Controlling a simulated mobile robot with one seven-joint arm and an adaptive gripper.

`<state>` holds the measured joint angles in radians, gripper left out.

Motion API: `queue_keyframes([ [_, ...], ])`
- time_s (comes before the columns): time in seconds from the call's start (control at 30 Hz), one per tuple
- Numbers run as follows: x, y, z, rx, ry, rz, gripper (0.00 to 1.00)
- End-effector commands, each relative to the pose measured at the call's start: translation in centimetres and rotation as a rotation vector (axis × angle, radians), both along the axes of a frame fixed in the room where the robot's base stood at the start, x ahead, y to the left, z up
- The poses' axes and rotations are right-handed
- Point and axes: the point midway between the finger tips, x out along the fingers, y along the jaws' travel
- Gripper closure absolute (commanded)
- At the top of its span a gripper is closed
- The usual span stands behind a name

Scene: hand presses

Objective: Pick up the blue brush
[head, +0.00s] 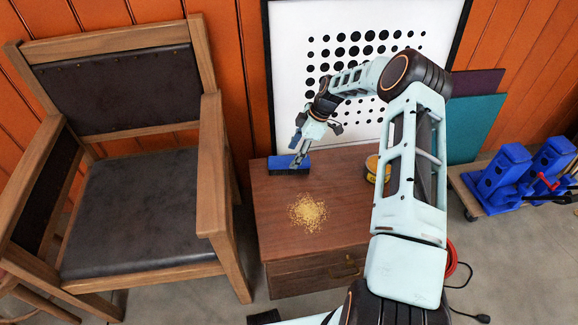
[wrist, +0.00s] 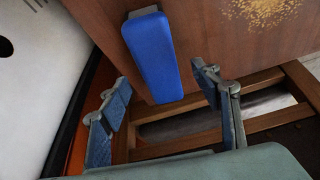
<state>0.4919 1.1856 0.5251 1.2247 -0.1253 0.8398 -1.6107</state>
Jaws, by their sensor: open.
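The blue brush (head: 289,165) lies on top of the brown wooden cabinet (head: 338,185), near its far left corner. In the wrist view the brush (wrist: 153,55) shows its flat blue back, with a strip of pale bristles along one end. My gripper (head: 301,153) is at the brush in the head view, and I cannot tell from there whether it touches. In the wrist view my gripper (wrist: 165,105) has its two fingers spread wide, with the near end of the brush between and beyond them. Nothing is held.
A pile of yellow crumbs (head: 307,212) lies mid-cabinet. A yellow tin (head: 374,166) stands to the right, partly behind my arm. A wooden armchair (head: 140,180) is close on the left. A dotted white board (head: 300,60) stands behind. Blue presses (head: 505,175) sit at far right.

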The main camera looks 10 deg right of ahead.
Motion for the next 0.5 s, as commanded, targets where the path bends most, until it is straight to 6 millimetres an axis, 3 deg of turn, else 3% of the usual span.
queue_keyframes([
  [0.3,0.3,1.8,-4.2,-0.001,0.002,0.000,0.42],
  [0.5,0.4,1.9,-4.3,-0.001,0.002,-0.001,0.42],
])
